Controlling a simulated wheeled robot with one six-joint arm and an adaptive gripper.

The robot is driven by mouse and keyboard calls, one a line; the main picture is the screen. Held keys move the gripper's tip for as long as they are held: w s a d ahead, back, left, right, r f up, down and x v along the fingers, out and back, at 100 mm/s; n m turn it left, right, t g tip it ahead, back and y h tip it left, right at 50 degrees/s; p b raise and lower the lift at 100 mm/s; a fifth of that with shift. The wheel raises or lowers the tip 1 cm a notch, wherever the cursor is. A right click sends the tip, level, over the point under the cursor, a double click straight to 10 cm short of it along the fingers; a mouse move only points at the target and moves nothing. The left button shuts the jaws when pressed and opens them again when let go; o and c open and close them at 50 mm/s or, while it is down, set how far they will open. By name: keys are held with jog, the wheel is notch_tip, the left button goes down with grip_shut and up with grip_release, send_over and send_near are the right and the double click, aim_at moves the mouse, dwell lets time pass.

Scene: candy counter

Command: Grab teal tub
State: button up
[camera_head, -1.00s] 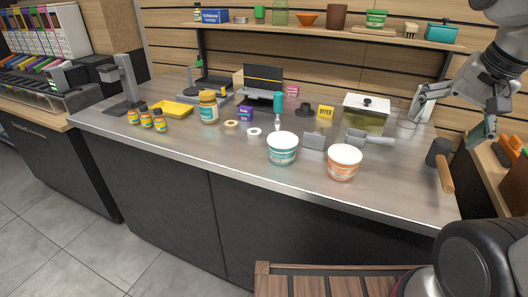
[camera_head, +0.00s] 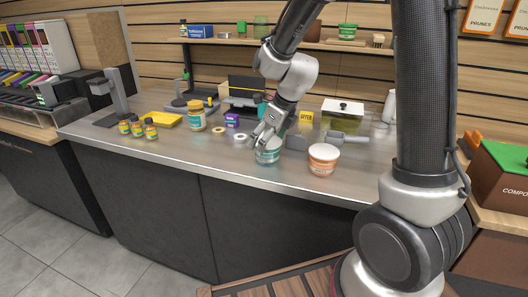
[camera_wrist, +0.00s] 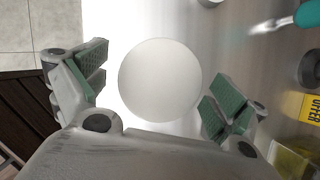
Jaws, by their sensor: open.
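The teal tub (camera_head: 268,153) stands upright on the steel counter, its label partly hidden by my gripper. In the wrist view its round white lid (camera_wrist: 160,80) shows from above, between the two green-padded fingers. My gripper (camera_head: 265,142) is open and right over the tub, with a finger on each side of the lid in the wrist view. I cannot tell whether either finger touches the tub.
An orange-labelled white tub (camera_head: 322,160) stands just to the right, with a grey scoop (camera_head: 345,137) behind it. A yellow offer sign (camera_head: 306,117) stands behind. Tape rolls (camera_head: 218,130) lie to the left. The counter's front edge (camera_head: 220,174) is close to the tub.

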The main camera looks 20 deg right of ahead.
jog(key=x, duration=0.4)
jog(key=shift+d+f, duration=0.15)
jog(key=c, duration=1.2)
